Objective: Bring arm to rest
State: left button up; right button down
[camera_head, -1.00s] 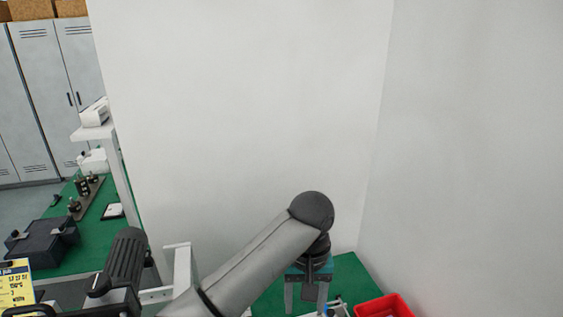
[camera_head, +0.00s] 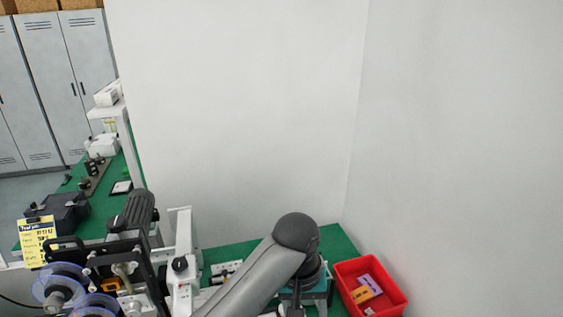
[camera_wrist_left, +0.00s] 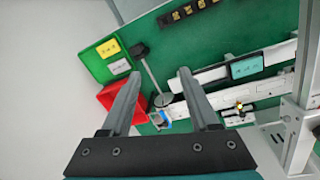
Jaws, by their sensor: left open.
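My left arm rises from the bottom middle of the head view and bends down at a dark rounded joint. My left gripper (camera_head: 305,307) has a teal body and hangs over the green bench beside the red bin; its tips are cut off by the frame's lower edge. In the left wrist view my left gripper (camera_wrist_left: 160,73) is open, with two grey fingers wide apart and nothing between them. The red bin (camera_wrist_left: 109,97) lies to the left of the fingers there. My right gripper is in neither view.
The red bin (camera_head: 391,297) holds orange and purple pieces. A machine with reels (camera_head: 60,287) stands at lower left. A tall pale wall (camera_head: 240,120) stands behind the bench. In the left wrist view, a dark-knobbed stand (camera_wrist_left: 150,75) and white rails (camera_wrist_left: 250,92) are near the fingers.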

pick_arm(q)
jog(key=s+a+f+t+h, duration=0.2)
jog(key=s+a+f, duration=0.4)
jog(key=s, duration=0.3)
jog(key=s+a+r+m+t+y, duration=0.1)
jog(key=s+a+y, duration=0.1)
jog(key=s+a, duration=0.4)
jog(key=s+a+t+y, duration=0.1)
jog(key=s+a, duration=0.3)
jog(key=a, duration=0.5)
notch_tip(320, 180, down, 34)
jog(key=s+g+b, duration=0.2)
jog(key=b, duration=1)
jog(key=s+a+f+b, duration=0.1)
jog(key=s+f+b, duration=0.4)
jog(key=f, duration=0.7)
jog(key=s+a+f+g+b, duration=0.1)
jog(key=s+f+b, duration=0.4)
jog(key=s+f, duration=0.5)
notch_tip(320, 180, down, 2)
jog(key=shift+s+a+f+m+b, duration=0.2)
jog(key=shift+s+m+b, duration=0.1)
jog(key=shift+m+b, duration=0.1)
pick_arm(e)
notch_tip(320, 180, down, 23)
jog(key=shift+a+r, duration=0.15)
